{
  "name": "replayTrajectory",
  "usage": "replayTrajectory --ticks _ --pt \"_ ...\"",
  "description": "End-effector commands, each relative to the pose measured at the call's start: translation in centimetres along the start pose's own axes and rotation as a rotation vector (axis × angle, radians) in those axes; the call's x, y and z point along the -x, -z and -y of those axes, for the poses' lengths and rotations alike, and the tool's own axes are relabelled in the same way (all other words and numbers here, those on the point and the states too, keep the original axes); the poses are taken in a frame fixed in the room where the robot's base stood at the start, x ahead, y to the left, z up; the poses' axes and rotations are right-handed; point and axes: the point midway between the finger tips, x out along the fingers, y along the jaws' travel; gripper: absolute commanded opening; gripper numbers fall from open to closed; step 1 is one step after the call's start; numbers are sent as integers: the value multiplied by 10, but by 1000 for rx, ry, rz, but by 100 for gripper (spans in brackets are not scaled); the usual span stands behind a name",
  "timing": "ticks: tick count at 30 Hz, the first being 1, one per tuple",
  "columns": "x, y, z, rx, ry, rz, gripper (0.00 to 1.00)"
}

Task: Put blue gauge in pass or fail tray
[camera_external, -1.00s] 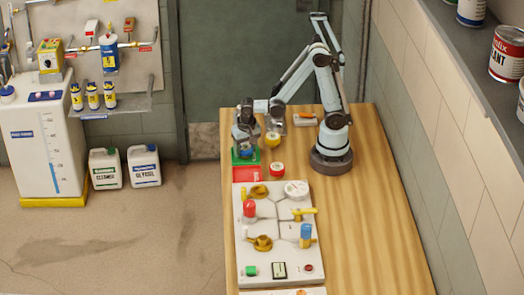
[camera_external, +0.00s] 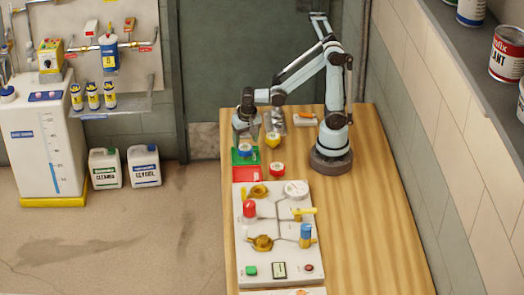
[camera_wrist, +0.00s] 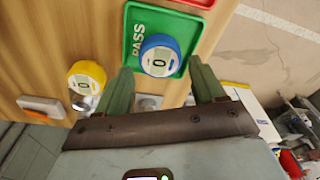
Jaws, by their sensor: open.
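The blue gauge (camera_external: 245,150) sits in the green tray (camera_external: 237,160), which is marked PASS in the wrist view (camera_wrist: 131,15). In the wrist view the blue gauge (camera_wrist: 161,52) lies face up, its display showing 0, near the tray's edge. My gripper (camera_external: 245,135) is above the gauge. In the wrist view my gripper (camera_wrist: 160,85) is open, its two green fingers apart with nothing between them; the gauge lies beyond the fingertips. The red tray (camera_external: 247,174) lies beside the green one and is empty where visible.
A yellow gauge (camera_external: 272,140) and a red gauge (camera_external: 277,169) stand just right of the trays. An orange-and-white tool (camera_external: 305,119) lies near my base. A white valve panel (camera_external: 277,225) fills the front of the table. The table's right side (camera_external: 370,220) is clear.

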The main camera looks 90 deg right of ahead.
Motion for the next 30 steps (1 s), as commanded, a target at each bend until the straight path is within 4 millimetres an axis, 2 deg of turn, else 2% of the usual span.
replayTrajectory --ticks 12,22,26,30 --pt "55 0 0 1 0 0 69" --pt "74 -2 0 34 18 -5 69" --pt "76 -9 -2 214 103 -39 69" --pt "78 -21 -3 533 244 -136 69"
